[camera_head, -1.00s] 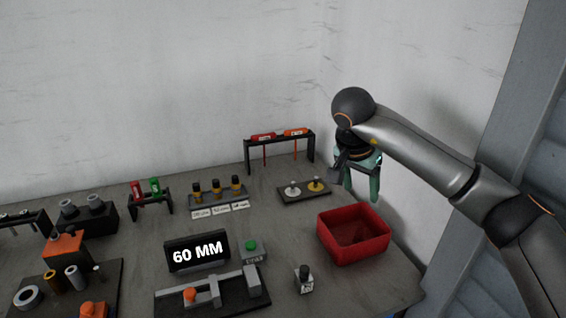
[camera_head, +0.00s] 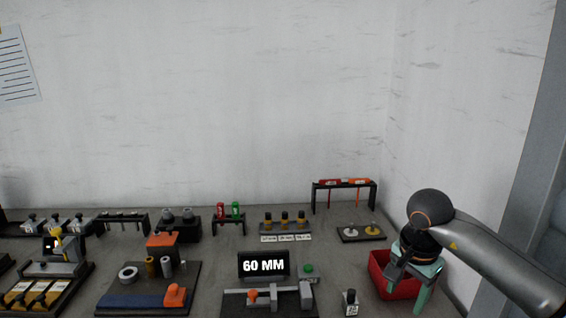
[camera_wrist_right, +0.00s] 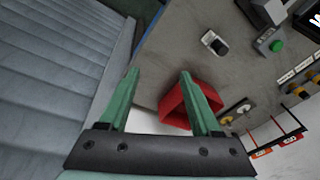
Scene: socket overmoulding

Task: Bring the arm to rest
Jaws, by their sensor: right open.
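My right gripper (camera_head: 424,296) is at the right end of the bench in the head view, in front of and above the red bin (camera_head: 379,268). Its two green fingers point down and are spread apart, with nothing between them. The right wrist view also shows the open fingers (camera_wrist_right: 157,88), with the red bin (camera_wrist_right: 175,106) behind the right-hand finger. The gripper hides part of the bin. My left gripper is in neither view.
A 60 MM display (camera_head: 263,264) stands behind a measuring slide. A small labelled block (camera_head: 350,303) sits left of the bin. A black rack (camera_head: 344,184) with red and orange tools stands at the back right. A grey ribbed surface (camera_wrist_right: 50,80) lies left of the fingers in the wrist view.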

